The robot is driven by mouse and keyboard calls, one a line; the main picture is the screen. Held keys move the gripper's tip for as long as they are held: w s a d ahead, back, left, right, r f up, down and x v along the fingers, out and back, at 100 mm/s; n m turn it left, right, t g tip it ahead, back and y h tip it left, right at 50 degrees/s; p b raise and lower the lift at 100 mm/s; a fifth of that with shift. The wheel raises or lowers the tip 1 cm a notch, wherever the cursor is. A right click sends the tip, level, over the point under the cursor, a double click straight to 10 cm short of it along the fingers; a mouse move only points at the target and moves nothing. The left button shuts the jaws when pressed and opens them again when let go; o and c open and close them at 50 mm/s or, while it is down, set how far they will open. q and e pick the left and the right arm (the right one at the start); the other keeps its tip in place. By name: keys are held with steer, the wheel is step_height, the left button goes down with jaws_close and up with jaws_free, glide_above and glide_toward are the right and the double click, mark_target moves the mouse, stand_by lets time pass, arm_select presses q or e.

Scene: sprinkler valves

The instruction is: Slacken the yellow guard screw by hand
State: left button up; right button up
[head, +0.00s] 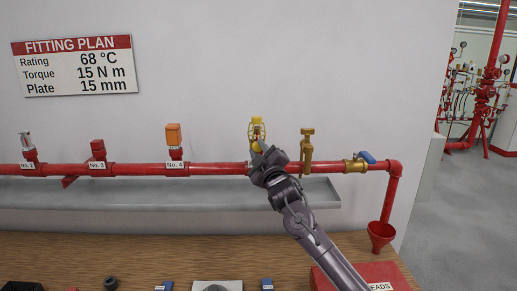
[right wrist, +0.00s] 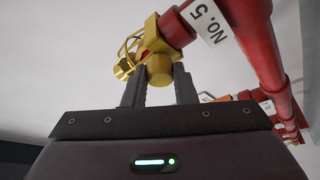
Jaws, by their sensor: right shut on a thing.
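The yellow guard (head: 257,130) is a cage on the sprinkler fitting on the red pipe. In the right wrist view the cage (right wrist: 130,52) stands beside a red and yellow fitting with a "No. 5" tag (right wrist: 204,22). The yellow guard screw (right wrist: 159,69) is a round knob at the side of the cage. My right gripper (right wrist: 159,84) has one finger on each side of this knob and is shut on it. In the head view my right gripper (head: 261,154) hides most of the fitting's base. My left gripper is not in view.
The red pipe (head: 220,168) runs along the wall above a grey trough (head: 130,192). A brass valve (head: 307,150) and a blue-handled valve (head: 358,164) stand to the right. An orange-topped fitting (head: 173,136) is to the left. A wooden bench (head: 150,252) lies in front.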

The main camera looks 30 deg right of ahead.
steer(key=shift+r+n+g+y+p, duration=0.1)
steer(key=shift+n+g+y+p, duration=0.15)
steer(key=shift+n, duration=0.7)
steer(key=shift+r+n+g+y+p, duration=0.1)
steer(key=shift+n+g+y+p, duration=0.2)
steer(key=shift+n, duration=0.65)
steer(key=shift+y, duration=0.25)
steer(key=o, duration=1)
steer(key=shift+f, duration=0.1)
steer(key=shift+s, duration=0.1)
